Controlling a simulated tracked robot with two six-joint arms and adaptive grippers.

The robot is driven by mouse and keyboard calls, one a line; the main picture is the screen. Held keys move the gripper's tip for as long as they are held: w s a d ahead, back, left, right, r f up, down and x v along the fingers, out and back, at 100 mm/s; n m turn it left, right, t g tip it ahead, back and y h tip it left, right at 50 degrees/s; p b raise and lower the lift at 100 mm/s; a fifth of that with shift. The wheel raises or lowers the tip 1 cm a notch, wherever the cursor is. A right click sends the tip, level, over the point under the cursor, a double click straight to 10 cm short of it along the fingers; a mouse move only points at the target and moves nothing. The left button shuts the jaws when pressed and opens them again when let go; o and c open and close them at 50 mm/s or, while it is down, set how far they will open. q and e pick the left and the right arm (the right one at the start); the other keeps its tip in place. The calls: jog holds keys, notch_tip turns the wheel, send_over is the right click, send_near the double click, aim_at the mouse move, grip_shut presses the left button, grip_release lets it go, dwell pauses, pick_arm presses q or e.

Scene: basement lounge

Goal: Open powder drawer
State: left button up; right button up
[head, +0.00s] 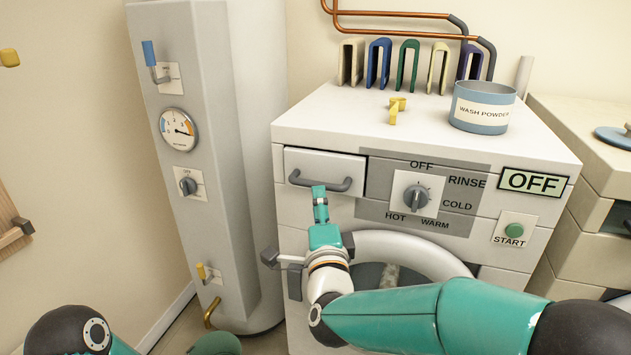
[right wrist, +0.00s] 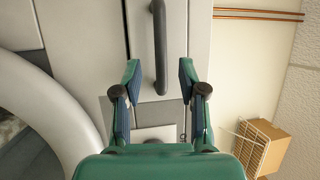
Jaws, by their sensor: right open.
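The powder drawer (head: 325,164) is a pale front panel at the top left of the washing machine, flush with the face as far as I can tell. Its dark grey bar handle (head: 320,183) runs across it; the handle also shows upright in the right wrist view (right wrist: 159,45). My right gripper (head: 320,192) is at the handle's middle in the head view. In the right wrist view the open fingers (right wrist: 158,78) stand on either side of the handle's near end, with gaps; contact is not seen. My left gripper is out of view; only part of the left arm shows.
The washing machine top (head: 340,118) holds a wash powder tub (head: 480,108), a small yellow piece (head: 396,109) and several coloured slotted holders. The dial (head: 416,197) and start button (head: 515,230) are right of the drawer. A grey boiler (head: 195,130) stands close left.

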aim_at(333, 158)
jog(key=p+x, duration=0.1)
jog(key=x, duration=0.5)
jog(key=shift+w, duration=0.1)
jog(key=c, duration=0.8)
grip_shut()
jog(key=shift+a+f, duration=0.1)
